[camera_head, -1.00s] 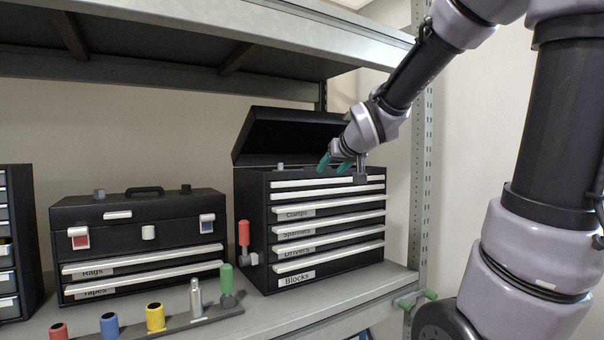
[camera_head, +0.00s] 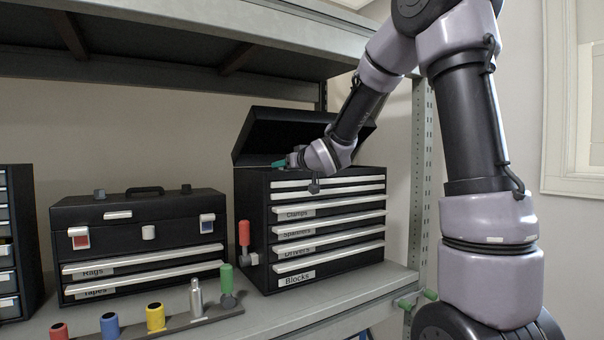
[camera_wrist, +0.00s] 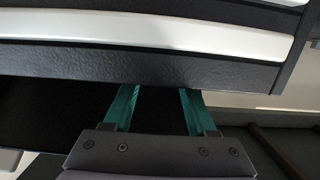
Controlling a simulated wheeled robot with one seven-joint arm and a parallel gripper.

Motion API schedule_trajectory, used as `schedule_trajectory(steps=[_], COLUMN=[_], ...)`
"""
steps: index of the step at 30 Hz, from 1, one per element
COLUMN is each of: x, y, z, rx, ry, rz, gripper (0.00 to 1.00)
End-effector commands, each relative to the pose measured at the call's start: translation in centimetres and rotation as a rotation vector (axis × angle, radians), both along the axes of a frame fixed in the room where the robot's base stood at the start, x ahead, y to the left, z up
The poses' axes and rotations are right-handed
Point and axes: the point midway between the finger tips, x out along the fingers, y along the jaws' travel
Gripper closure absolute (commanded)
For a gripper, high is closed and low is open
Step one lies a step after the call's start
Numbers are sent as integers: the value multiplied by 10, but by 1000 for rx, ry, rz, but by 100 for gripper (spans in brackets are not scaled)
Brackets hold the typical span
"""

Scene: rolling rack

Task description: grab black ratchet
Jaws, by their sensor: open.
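The black ratchet cannot be made out in either view. A black tool chest (camera_head: 252,220) with an open lid (camera_head: 275,136) stands on the shelf, and the inside of its top compartment is hidden in the head view. My gripper (camera_head: 283,163) is at the chest's open top, just above its upper rim, with teal fingers pointing left. In the wrist view my gripper (camera_wrist: 156,92) has its two fingers spread apart with nothing visible between them. The fingertips reach the edge of the chest's dark panel (camera_wrist: 150,62), and their very ends may be hidden behind it.
A smaller closed black toolbox (camera_head: 140,240) stands to the left. A red-handled tool (camera_head: 244,234) is beside the chest's left side. A rack of coloured sockets (camera_head: 156,317) and a green-handled tool (camera_head: 227,279) are in front. The upper shelf (camera_head: 200,75) hangs overhead.

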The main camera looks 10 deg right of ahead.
Motion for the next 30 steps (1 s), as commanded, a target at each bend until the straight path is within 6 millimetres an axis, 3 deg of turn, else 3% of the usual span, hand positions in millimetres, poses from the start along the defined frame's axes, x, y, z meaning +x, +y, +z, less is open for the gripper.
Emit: schedule_trajectory(steps=[6, 15, 16, 20, 21, 30], x=[31, 36, 36, 36, 36, 36], y=[9, 10, 10, 10, 10, 10], z=[-7, -8, -8, -8, -8, -9], rx=[0, 0, 0, 0, -1, -1], ry=[2, 1, 1, 1, 2, 4], rz=[0, -1, -1, -1, -1, -1], gripper=[43, 43, 47, 96, 100, 100])
